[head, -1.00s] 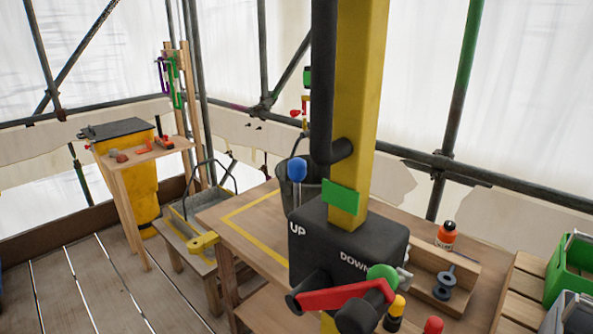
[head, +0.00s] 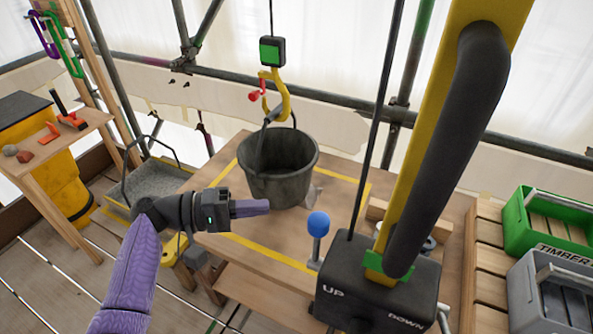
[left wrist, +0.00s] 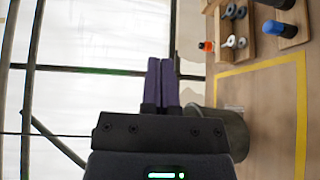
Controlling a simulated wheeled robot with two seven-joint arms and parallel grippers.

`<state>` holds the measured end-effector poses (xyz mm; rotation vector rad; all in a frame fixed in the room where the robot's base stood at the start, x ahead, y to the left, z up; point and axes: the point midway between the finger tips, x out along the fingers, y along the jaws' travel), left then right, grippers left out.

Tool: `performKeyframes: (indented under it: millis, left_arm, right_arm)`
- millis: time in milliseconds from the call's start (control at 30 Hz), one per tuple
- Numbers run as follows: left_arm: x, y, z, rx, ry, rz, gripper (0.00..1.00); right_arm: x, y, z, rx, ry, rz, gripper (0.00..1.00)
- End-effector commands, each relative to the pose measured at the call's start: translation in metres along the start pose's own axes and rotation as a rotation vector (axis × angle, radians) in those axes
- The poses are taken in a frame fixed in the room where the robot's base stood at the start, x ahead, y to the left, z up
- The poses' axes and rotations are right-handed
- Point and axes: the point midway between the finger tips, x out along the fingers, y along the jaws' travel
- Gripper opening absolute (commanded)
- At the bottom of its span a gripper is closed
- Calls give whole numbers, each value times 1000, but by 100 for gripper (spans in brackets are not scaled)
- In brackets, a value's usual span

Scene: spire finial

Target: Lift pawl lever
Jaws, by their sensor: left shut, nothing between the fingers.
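The winch box (head: 375,285), black and marked UP and DOWN, stands at the lower middle of the head view. A blue-knobbed lever (head: 318,224) rises upright at its left side. I cannot tell for certain which lever is the pawl lever. My left gripper (head: 268,207) is shut and empty, left of the blue knob and apart from it, appearing in front of the dark bucket. In the left wrist view its purple fingers (left wrist: 161,82) are together with nothing between them. The box's front is out of view. My right gripper is not in view.
The dark bucket (head: 278,168) stands on the wooden table, under a yellow hook (head: 274,92). A yellow post with a thick black tube (head: 455,150) rises from the box. Green (head: 545,222) and grey (head: 555,295) crates are at right.

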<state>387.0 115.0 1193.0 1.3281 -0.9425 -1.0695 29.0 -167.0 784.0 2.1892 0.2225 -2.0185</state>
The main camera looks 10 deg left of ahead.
Motion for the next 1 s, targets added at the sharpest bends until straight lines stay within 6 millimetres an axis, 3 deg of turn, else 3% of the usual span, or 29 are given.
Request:
performKeyframes:
  millis: [33,133,533,1000]
  left_arm:
    - [-2,17,2,21,-21,26,0]
    - [-4,31,5,43,-50,59,0]
    - [2,33,6,43,-55,65,0]
    - [97,40,12,42,-56,65,0]
  right_arm:
    - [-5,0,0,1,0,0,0]
    - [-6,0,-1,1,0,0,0]
    - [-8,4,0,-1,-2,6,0]
    - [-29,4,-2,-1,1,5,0]
